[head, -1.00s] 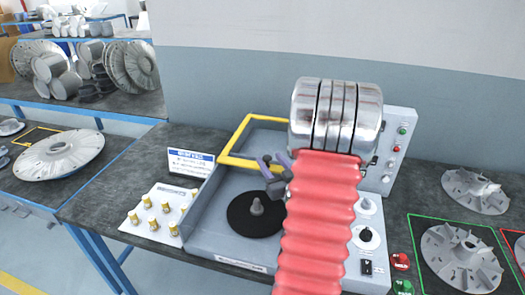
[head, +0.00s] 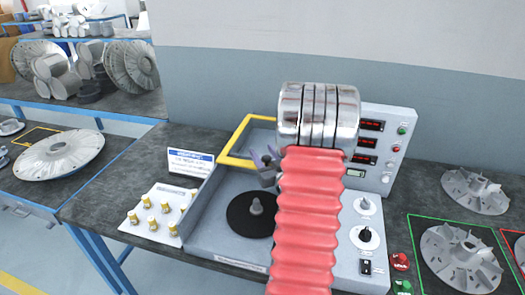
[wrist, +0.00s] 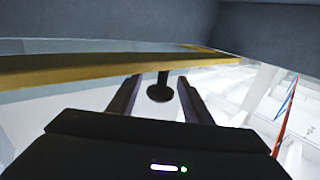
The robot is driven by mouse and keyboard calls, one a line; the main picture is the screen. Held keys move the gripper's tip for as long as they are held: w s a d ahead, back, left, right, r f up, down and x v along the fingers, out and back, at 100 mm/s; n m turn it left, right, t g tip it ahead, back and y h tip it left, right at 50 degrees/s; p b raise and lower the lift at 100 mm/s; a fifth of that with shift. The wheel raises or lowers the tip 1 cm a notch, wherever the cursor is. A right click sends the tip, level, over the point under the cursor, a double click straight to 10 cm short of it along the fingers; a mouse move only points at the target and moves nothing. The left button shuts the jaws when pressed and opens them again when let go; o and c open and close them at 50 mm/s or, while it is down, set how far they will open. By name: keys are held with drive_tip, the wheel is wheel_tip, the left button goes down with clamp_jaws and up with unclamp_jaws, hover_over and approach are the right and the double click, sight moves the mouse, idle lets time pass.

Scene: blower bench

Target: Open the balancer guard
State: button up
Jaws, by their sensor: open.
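The balancer guard shows as a yellow frame (head: 236,138) with a see-through panel, over the back of the grey balancer (head: 208,225). My arm hides its right part, and I cannot tell its exact tilt. In the wrist view the yellow bar (wrist: 80,68) crosses in front of my gripper. My gripper (head: 266,155) is open, close to the front right of the frame. In the wrist view a dark round knob on a short post (wrist: 160,92) shows between the fingers of my gripper (wrist: 160,97). I cannot tell whether the fingers touch it.
A black disc (head: 240,222) with a grey spindle sits on the balancer bed. A control box (head: 388,150) with red displays stands behind, right. A plate of brass weights (head: 160,210) lies left and a sign (head: 190,162) stands behind it. Finned impellers (head: 462,258) lie right.

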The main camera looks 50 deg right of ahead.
drive_tip(key=shift+x, duration=0.9)
clamp_jaws()
